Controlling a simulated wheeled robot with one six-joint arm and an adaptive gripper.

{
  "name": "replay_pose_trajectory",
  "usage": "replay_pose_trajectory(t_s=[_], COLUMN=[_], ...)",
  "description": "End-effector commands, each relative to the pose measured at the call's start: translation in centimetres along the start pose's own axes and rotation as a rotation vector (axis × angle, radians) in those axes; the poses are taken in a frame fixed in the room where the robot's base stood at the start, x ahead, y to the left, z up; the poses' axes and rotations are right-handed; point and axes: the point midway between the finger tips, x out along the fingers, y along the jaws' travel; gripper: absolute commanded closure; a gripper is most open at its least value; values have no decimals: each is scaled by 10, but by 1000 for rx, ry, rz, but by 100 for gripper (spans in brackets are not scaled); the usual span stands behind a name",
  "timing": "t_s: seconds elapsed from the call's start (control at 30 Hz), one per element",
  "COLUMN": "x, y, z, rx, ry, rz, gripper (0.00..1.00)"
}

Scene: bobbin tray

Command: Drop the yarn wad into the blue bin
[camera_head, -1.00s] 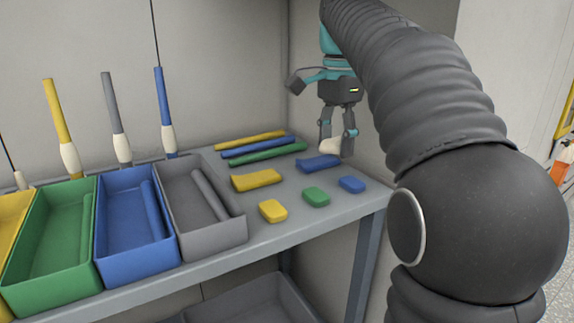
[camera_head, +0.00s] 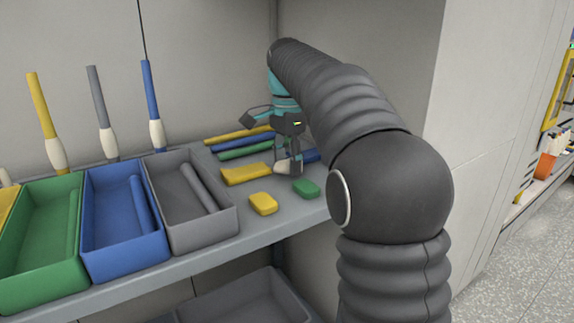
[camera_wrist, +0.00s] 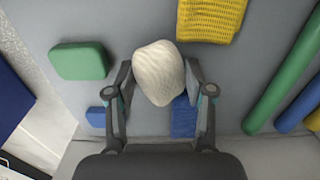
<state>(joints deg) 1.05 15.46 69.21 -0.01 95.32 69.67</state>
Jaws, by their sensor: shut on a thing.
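The cream yarn wad (camera_wrist: 158,72) is between the two fingers of my gripper (camera_wrist: 158,80) in the wrist view, which is shut on it. In the head view my gripper (camera_head: 288,165) points down over the right part of the shelf, with the pale wad low between its fingers. I cannot tell whether the wad touches the shelf. The blue bin (camera_head: 126,262) stands at the left in the head view, between the green and grey bins, well left of my gripper. A blue rod lies inside it.
Grey bin (camera_head: 205,236) and green bin (camera_head: 40,290) flank the blue bin. Yellow cloth (camera_head: 245,173), yellow block (camera_head: 263,203) and green block (camera_head: 306,188) lie near my gripper. Several rods lie behind. Bobbin-like sticks stand behind the bins. The shelf's front edge is close.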

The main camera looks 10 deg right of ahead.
Motion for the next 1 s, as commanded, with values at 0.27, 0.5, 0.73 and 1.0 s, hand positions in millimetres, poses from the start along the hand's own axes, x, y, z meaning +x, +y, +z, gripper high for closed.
replay_pose_trajectory(t_s=[0.27,0.5,0.73,1.0], x=[2,4,4,-12], y=[0,0,0,0], z=[0,0,0,0], rx=[0,0,0,0], ry=[0,0,0,0], rz=[0,0,0,-1], gripper=[62,22,22,22])
